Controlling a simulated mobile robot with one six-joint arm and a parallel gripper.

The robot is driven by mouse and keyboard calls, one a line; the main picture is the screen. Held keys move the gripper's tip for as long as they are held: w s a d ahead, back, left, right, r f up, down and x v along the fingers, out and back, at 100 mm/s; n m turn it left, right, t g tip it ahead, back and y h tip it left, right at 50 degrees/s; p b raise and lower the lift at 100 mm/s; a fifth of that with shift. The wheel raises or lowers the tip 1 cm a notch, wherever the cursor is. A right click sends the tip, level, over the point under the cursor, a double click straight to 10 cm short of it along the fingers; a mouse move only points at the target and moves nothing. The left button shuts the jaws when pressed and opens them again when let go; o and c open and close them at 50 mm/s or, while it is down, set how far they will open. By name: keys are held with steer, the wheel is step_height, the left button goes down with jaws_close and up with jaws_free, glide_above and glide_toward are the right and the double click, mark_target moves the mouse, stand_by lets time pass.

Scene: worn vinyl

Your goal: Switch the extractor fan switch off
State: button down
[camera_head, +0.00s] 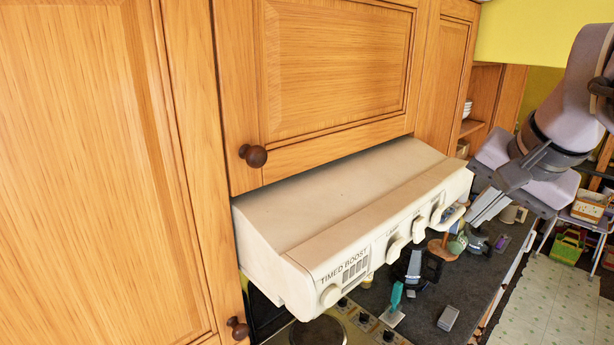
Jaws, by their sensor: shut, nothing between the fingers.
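A cream extractor hood (350,205) juts out below the wooden cupboards. Its front panel carries a round knob (331,295) near the "TIMED BOOST" label and a row of cream switches (397,249) further right. The small labels by these switches are too blurred to tell which one is the fan's, or its setting. My gripper (474,222) reaches in from the right, by the right end of the hood, with its fingers shut and empty. It looks apart from the switches, though depth is hard to judge.
Wooden cupboard doors with dark knobs (253,155) stand above and left of the hood. Below are a hob plate (318,332), a dark worktop (470,290), a green-handled tool (396,297) and a grey block (448,318). Open floor (560,300) shows at right.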

mark_target(419, 230)
steer(key=w+a+x, duration=0.1)
steer(key=a+x, duration=0.1)
steer(key=x, duration=1)
steer(key=shift+w+p, duration=0.45)
steer(key=shift+r, duration=0.1)
steer(key=b, duration=0.2)
steer(key=shift+w+a+f+t+y+b, duration=0.2)
steer(key=shift+t+y+b, duration=0.1)
steer(key=shift+t+b, duration=0.1)
steer(key=shift+r, duration=0.1)
